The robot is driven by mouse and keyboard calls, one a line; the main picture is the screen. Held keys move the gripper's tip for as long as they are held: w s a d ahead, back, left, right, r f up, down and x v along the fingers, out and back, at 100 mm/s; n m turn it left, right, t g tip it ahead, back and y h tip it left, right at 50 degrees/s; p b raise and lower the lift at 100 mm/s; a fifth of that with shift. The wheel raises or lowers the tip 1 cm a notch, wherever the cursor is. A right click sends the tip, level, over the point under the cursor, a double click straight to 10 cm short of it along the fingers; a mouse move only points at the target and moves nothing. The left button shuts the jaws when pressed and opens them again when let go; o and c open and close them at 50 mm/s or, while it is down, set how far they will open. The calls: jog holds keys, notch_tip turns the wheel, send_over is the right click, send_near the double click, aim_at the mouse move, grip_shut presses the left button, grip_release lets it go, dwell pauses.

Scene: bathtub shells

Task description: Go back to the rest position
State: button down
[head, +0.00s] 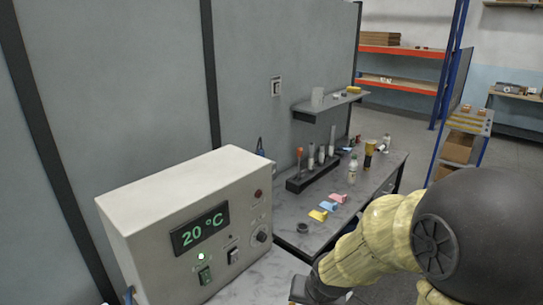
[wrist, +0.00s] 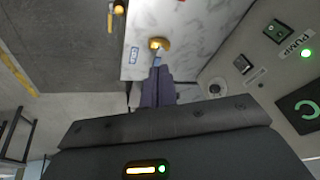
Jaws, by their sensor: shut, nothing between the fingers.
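My gripper (wrist: 157,72) shows in the wrist view with its two dark fingers together and nothing between them. Its tips point at a pale marbled worktop (wrist: 190,28), near a small brass-coloured fitting (wrist: 159,44). I cannot tell whether they touch it. In the head view my arm reaches in from the lower right, and the fingers are not clear there. The grey control box (head: 135,215) stands at the left on the worktop, its display reading 20 °C and a green lamp lit. Its front also shows at the right of the wrist view, with a PUMP label.
A workbench (head: 385,172) behind the box holds a bottle (head: 352,170), a dark tool rack (head: 312,176) and coloured small pieces (head: 318,215). A wall shelf (head: 330,104) hangs above it. A blue-framed rack (head: 462,150) stands at the right. Open floor lies beyond the bench.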

jog(key=s+d+r+n+g+h, duration=0.1)
jog(key=s+d+n, duration=0.1)
jog(key=s+d, duration=0.4)
jog(key=shift+s+d+r+g, duration=0.15)
jog(key=shift+s+d+g, duration=0.2)
jog(key=shift+s, duration=0.4)
jog(key=shift+w, duration=0.1)
jog(key=shift+a, duration=0.1)
